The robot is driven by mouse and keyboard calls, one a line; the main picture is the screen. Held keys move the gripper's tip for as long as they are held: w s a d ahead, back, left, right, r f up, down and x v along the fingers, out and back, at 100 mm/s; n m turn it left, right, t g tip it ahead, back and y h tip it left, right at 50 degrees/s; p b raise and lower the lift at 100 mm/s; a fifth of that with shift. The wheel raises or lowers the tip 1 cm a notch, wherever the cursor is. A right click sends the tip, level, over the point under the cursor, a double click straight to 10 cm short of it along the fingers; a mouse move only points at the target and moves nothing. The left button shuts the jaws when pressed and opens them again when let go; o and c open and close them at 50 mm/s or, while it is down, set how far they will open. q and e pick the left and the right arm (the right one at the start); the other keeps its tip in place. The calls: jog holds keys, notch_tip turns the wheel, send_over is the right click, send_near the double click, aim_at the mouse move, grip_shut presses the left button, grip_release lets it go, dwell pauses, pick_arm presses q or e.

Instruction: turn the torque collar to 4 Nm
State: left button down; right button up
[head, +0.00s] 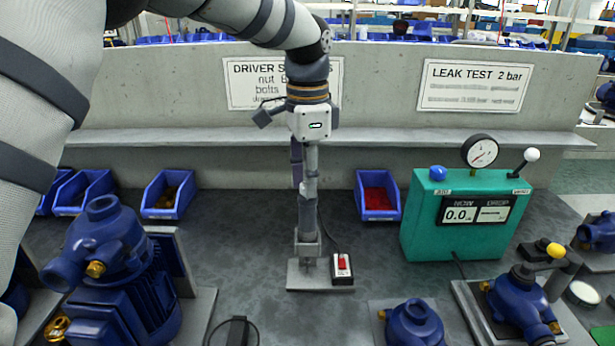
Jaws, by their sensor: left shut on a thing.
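My left gripper (306,188) comes down from above at the middle of the bench, seen nearly edge-on. It is shut on the upright driver (308,218), around its upper part. The driver's lower end is at a grey holder block (307,246) on a flat base plate (306,281). The torque collar and its scale cannot be made out at this size, and the fingers cover part of the driver. A small box with a red switch (342,267) sits at the right of the base plate. My right gripper is not in view.
Blue bins (168,194) stand along the back left, and a bin of red parts (377,194) behind the driver. A green leak tester (462,220) with gauge stands right. A large blue pump (110,270) stands left, smaller pumps front right. Bare bench lies left of the driver.

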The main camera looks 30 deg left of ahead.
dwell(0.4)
pick_arm(q)
jog(key=c, duration=1.4)
grip_release()
jog(key=shift+o, duration=0.2)
notch_tip(320, 180, up, 12)
